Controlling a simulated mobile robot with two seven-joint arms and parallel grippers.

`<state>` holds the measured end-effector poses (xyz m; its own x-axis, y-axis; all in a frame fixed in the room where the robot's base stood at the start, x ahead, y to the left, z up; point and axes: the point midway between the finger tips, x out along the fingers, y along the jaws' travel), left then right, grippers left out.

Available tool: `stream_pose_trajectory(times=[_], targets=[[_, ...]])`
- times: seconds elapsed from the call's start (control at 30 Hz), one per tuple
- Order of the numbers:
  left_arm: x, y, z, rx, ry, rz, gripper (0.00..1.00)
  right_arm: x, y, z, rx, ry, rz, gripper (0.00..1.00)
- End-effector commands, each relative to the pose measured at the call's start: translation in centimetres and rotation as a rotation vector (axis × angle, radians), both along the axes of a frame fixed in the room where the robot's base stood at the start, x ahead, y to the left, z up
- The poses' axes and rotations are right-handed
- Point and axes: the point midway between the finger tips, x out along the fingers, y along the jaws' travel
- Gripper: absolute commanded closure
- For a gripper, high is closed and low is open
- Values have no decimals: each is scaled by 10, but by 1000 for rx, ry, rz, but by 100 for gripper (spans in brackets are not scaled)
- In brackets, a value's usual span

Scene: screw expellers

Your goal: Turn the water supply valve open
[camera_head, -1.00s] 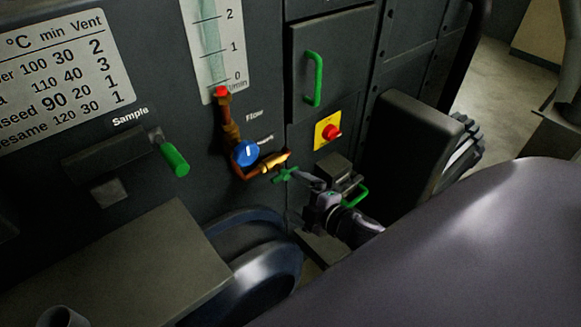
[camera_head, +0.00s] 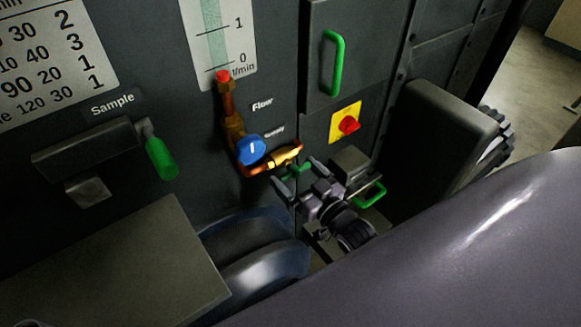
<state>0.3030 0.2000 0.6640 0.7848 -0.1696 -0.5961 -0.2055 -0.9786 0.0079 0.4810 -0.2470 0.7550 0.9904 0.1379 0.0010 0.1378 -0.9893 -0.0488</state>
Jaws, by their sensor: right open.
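The water supply line is a copper and brass pipe on the dark machine panel, with a brass valve body (camera_head: 286,155) at its right end. A small green handle (camera_head: 297,170) sits just below this brass body, partly hidden by my gripper. A blue round knob (camera_head: 250,150) is on the pipe to its left. My right gripper (camera_head: 301,178) is open, its fingers spread at the green handle. I cannot tell whether they touch it or stand just in front. My left gripper is not in view.
A green sample handle (camera_head: 161,158) sticks out at the left. A red knob on a yellow plate (camera_head: 346,122) and a green door handle (camera_head: 333,63) are above right. Another green handle (camera_head: 369,195) is close to my right gripper. A grey box (camera_head: 120,265) juts out lower left.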

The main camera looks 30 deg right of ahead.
Motion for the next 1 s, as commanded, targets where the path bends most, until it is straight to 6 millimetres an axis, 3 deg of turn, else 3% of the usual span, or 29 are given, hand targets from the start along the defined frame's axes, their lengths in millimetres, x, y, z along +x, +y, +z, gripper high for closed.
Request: stream_pose_trajectory(times=[0.23,0.6,0.7,0.73,1.0], targets=[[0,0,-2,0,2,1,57,24,4,0,-1,0,1,0],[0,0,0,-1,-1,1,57,28,4,0,-2,1,1,0],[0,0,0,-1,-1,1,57,28,4,0,-2,1,1,33],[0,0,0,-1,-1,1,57,28,4,0,-2,1,1,37],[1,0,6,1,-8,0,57,28,4,1,-64,-8,1,36]])
